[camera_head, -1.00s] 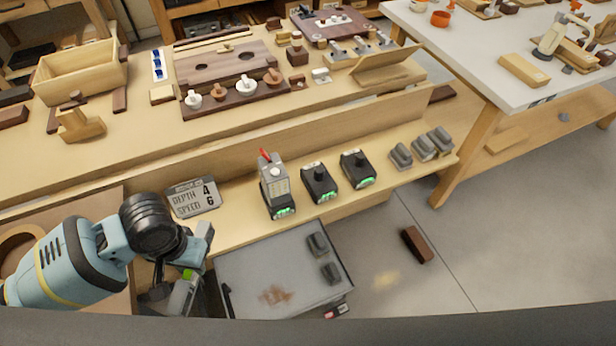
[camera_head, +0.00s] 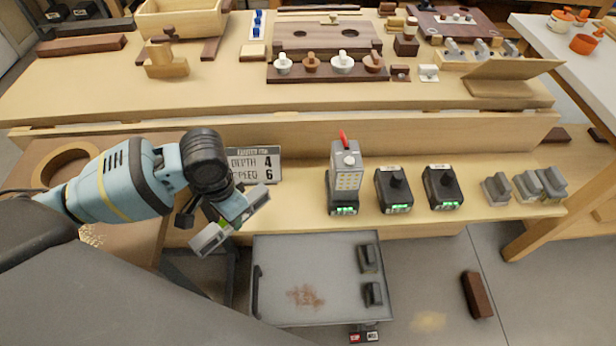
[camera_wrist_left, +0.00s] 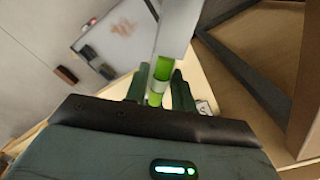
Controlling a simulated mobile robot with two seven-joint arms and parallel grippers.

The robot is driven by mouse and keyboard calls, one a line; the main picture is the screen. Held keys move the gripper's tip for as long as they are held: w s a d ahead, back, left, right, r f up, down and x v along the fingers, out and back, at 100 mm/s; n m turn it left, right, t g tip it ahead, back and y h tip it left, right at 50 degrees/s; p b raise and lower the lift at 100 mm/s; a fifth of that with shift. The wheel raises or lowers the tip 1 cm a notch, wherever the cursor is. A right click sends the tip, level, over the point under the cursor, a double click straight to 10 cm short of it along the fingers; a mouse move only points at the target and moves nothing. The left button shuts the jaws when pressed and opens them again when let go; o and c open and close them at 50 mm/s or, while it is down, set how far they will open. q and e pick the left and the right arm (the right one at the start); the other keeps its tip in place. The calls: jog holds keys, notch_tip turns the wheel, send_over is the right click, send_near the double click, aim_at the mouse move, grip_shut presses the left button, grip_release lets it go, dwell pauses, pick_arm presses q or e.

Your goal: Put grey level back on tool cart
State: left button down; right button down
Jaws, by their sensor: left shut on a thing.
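The grey level (camera_head: 256,199), a light bar with a green vial, is held by my left gripper (camera_head: 231,223). It is tilted diagonally in the head view, above and left of the tool cart's back left corner. The left wrist view shows the level (camera_wrist_left: 179,28) and its green vial between the fingers of my left gripper (camera_wrist_left: 157,88). The tool cart (camera_head: 325,255) has a flat grey top with a brown stain and two dark grey blocks at its right side. The cart also shows in the left wrist view (camera_wrist_left: 90,42). My right gripper is in neither view.
The bench's lower shelf runs behind the cart, with a depth and speed sign (camera_head: 255,164) close behind the level. Chargers with green lights (camera_head: 394,190) stand farther right. A dark brown block (camera_head: 477,294) lies on the floor. The cart top's middle is clear.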

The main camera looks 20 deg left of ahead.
pick_arm(q)
jog(key=w+d, duration=0.1)
jog(key=w, duration=0.3)
jog(key=w+d+f+b, duration=0.1)
jog(key=w+d, duration=0.1)
jog(key=w, duration=0.3)
jog(key=w+d+b, duration=0.1)
jog(key=w, duration=0.3)
jog(key=shift+w+d+f, duration=0.25)
jog(key=shift+d, duration=0.1)
jog(key=shift+w, duration=0.25)
jog(key=shift+w+d, duration=0.1)
jog(key=shift+w+d+b, duration=0.1)
jog(key=shift+w+b, duration=0.15)
jog(key=shift+b, duration=0.05)
notch_tip(320, 180, down, 3)
jog(key=shift+f+b, duration=0.2)
jog(key=shift+b, duration=0.2)
jog(key=shift+f, duration=0.2)
jog(key=c, duration=1.2)
grip_release()
jog(key=shift+o, duration=0.2)
jog(key=shift+r, duration=0.1)
